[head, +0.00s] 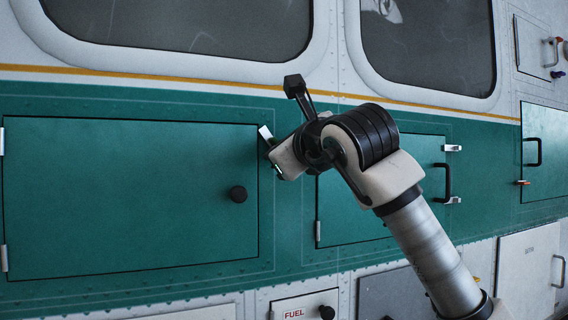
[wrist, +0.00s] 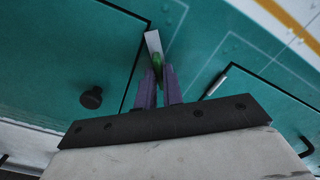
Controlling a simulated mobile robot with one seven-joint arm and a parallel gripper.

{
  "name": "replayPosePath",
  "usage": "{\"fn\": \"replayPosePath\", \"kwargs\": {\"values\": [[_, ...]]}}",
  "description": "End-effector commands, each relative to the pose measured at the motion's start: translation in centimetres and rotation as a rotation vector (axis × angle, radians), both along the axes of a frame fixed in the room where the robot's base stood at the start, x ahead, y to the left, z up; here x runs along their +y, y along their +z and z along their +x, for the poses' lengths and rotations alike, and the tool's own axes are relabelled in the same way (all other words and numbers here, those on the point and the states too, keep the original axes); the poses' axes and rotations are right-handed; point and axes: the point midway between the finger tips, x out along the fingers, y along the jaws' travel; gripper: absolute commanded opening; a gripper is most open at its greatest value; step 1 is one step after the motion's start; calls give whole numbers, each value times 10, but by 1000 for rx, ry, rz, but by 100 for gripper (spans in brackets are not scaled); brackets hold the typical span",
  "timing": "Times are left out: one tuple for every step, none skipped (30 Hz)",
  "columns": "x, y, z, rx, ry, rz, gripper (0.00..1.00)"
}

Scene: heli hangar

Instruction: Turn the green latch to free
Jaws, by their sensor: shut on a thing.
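The green latch (wrist: 157,60) sits at the upper right edge of the large green door panel on the helicopter's side. A pale metal plate (wrist: 153,41) stands just beyond it, across the door's edge. In the wrist view my gripper (wrist: 160,76) has its two purple fingers closed around the green latch. In the head view the plate (head: 265,132) shows beside the gripper's end (head: 273,146), and the gripper and arm hide most of the latch. The large door (head: 120,200) looks closed, with a round black knob (head: 238,194) below the latch.
A second green door (head: 345,215) with a black handle (head: 447,183) and pale latches lies to the right, partly behind my arm. A fuel panel (head: 290,304) is below. Dark windows (head: 200,25) are above. Further right are smaller panels with handles.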

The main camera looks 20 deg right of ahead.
Motion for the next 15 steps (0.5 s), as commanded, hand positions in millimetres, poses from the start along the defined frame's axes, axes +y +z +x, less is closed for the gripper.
{"fn": "replayPosePath", "kwargs": {"values": [[0,-4,0,2,-1,43,0],[1,-4,0,3,-1,71,0],[0,-4,0,4,-1,110,0],[0,-4,0,6,-1,139,0],[1,-4,0,6,0,167,0],[0,-4,0,7,-1,204,0],[0,-4,0,8,-1,231,0],[0,-4,0,9,-1,258,0],[0,-4,0,10,-1,293,0],[0,-4,0,11,-1,319,0],[0,-4,0,13,-1,345,0],[0,-4,0,14,-1,378,0],[0,-4,0,15,-1,401,0],[0,-3,0,15,-1,422,0],[0,-3,0,16,-2,451,0]]}}
